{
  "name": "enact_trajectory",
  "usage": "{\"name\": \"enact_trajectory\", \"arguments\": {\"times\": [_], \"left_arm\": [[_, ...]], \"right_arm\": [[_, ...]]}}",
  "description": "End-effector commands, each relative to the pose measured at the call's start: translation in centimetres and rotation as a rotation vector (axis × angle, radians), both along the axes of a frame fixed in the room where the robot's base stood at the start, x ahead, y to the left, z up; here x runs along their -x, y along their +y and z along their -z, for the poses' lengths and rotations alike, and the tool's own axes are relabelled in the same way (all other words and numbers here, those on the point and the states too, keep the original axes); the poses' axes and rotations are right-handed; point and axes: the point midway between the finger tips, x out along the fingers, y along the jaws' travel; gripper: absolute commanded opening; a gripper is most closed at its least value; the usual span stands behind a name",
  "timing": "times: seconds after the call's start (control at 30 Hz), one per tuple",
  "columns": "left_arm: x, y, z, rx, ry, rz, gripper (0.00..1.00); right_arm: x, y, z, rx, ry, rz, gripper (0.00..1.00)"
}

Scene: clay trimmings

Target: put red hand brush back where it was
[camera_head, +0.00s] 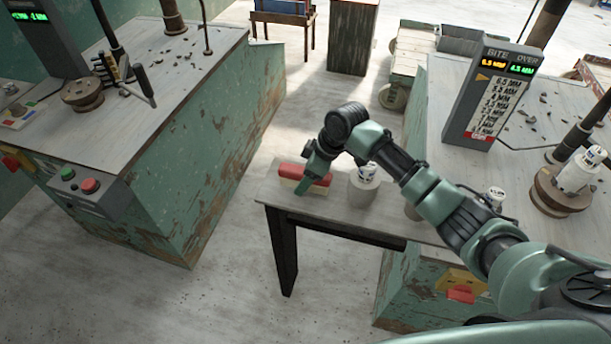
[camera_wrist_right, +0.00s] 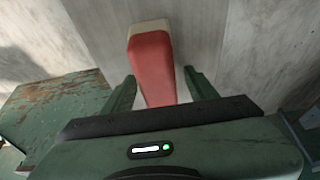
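The red hand brush (camera_head: 290,171) has a red top and a cream lower part. It lies at the left end of the small grey table (camera_head: 335,211). My right gripper (camera_head: 306,182) is low over the table at the brush, one finger in front of it. In the right wrist view the brush (camera_wrist_right: 152,65) runs between the two fingers (camera_wrist_right: 160,90), with narrow gaps showing on both sides. The right gripper looks open around the brush, not closed on it. My left gripper is not in view.
A pale round container (camera_head: 362,188) stands just right of the brush. A bench with a tall display board (camera_head: 492,95) is at the right. A green workbench (camera_head: 200,140) with a wheel and control box is at the left. Clear floor lies between.

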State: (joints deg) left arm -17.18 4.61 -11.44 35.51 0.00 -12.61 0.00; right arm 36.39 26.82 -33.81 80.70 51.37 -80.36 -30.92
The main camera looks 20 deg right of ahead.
Motion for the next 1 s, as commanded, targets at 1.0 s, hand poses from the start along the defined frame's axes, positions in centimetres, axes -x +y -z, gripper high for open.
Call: {"name": "enact_trajectory", "arguments": {"times": [1.0], "left_arm": [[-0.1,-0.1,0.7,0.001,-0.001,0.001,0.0]], "right_arm": [[2.5,-3.7,-11.1,-0.001,-0.001,-0.001,0.58]]}}
